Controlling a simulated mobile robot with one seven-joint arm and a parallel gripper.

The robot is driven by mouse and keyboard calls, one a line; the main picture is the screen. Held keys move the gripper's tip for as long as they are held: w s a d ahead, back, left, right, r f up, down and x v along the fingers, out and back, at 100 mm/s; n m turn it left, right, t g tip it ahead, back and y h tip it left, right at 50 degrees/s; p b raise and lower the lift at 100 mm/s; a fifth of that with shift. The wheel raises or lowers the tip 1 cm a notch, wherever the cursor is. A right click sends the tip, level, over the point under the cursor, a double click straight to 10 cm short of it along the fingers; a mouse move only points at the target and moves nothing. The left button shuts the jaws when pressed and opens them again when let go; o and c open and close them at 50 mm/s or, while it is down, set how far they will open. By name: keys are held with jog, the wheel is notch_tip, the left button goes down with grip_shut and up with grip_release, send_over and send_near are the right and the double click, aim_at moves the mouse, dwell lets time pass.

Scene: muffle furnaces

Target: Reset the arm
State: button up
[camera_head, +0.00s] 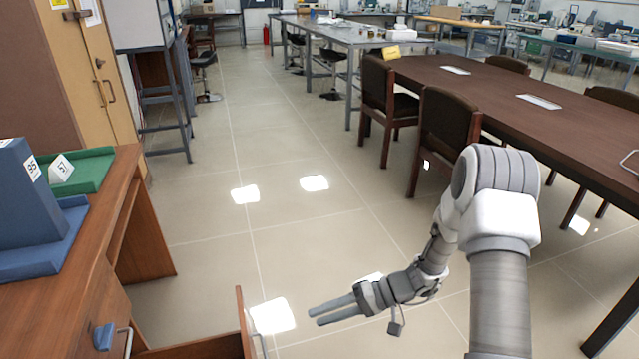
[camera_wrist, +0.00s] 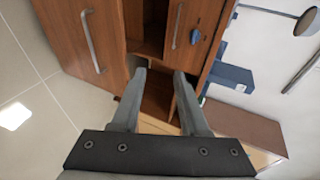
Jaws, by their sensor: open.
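My arm reaches forward from the lower right of the head view and bends down and left. My gripper (camera_head: 316,316) is low over the floor, right of the wooden desk (camera_head: 90,215) and its pulled-out drawer (camera_head: 244,325). In the wrist view my gripper (camera_wrist: 160,74) has its two fingers apart, with nothing held between them. Beyond the fingers, the wrist view shows the desk's wooden fronts, a bar handle (camera_wrist: 93,42) and a small blue piece (camera_wrist: 195,37).
A blue box (camera_head: 28,210) and a green tray (camera_head: 80,170) are on the desk. Chairs (camera_head: 445,130) stand along a long brown table (camera_head: 520,100) at right. A metal-framed stand (camera_head: 165,100) is at left. The tiled aisle (camera_head: 270,190) between is clear.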

jog(key=s+d+r+m+t+h, duration=0.15)
jog(key=s+d+r+h, duration=0.35)
jog(key=r, duration=0.5)
jog(key=s+d+r+t+h, duration=0.3)
jog(key=s+r+h, duration=0.1)
jog(key=s+r, duration=0.4)
jog(key=s+d+r+m+t+h, duration=0.1)
jog(key=s+d+r+t+h, duration=0.3)
jog(key=r, duration=0.7)
notch_tip(320, 180, up, 19)
jog(key=g+p, duration=0.1)
jog(key=p, duration=1.8)
jog(key=shift+s+d+f, duration=0.15)
jog(key=shift+s+d, duration=0.2)
jog(key=shift+s, duration=0.1)
jog(key=shift+w+d+n+g, duration=0.1)
jog(key=shift+d+n+g, duration=0.05)
jog(key=shift+n+g, duration=0.1)
